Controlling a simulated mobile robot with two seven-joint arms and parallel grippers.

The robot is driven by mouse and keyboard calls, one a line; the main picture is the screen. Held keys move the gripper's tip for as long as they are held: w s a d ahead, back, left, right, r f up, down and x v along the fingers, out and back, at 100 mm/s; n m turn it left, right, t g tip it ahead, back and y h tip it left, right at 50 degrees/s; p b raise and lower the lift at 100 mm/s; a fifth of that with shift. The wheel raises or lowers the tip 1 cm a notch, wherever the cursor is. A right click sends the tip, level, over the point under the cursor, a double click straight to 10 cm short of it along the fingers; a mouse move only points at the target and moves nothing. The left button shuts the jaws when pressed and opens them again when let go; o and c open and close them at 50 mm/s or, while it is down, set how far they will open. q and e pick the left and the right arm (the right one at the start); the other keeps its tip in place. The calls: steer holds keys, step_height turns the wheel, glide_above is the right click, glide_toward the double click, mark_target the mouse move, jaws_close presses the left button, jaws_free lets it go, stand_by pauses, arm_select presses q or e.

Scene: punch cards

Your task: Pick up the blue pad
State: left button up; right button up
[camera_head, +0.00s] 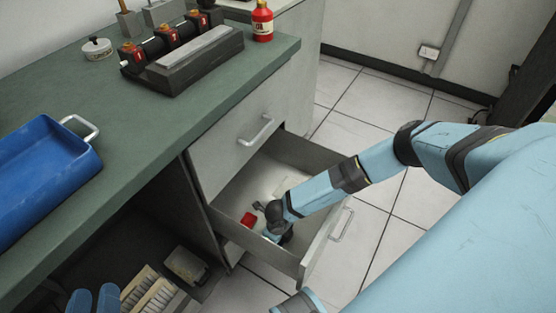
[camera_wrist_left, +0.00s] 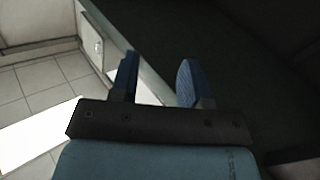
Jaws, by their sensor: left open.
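I cannot make out a blue pad in either view. In the head view a small red block (camera_head: 248,219) lies in the open drawer (camera_head: 318,240), close to my right gripper (camera_head: 274,226). The right arm comes in from the right and reaches down into this drawer. Its fingers are too small and hidden to read.
A blue tray (camera_head: 45,165) with a metal handle stands on the green counter (camera_head: 150,130). A dark rack (camera_head: 185,60) and a red bottle (camera_head: 262,22) stand farther back.

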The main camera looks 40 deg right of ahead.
steer(key=c, duration=0.8)
steer(key=shift+r, duration=0.1)
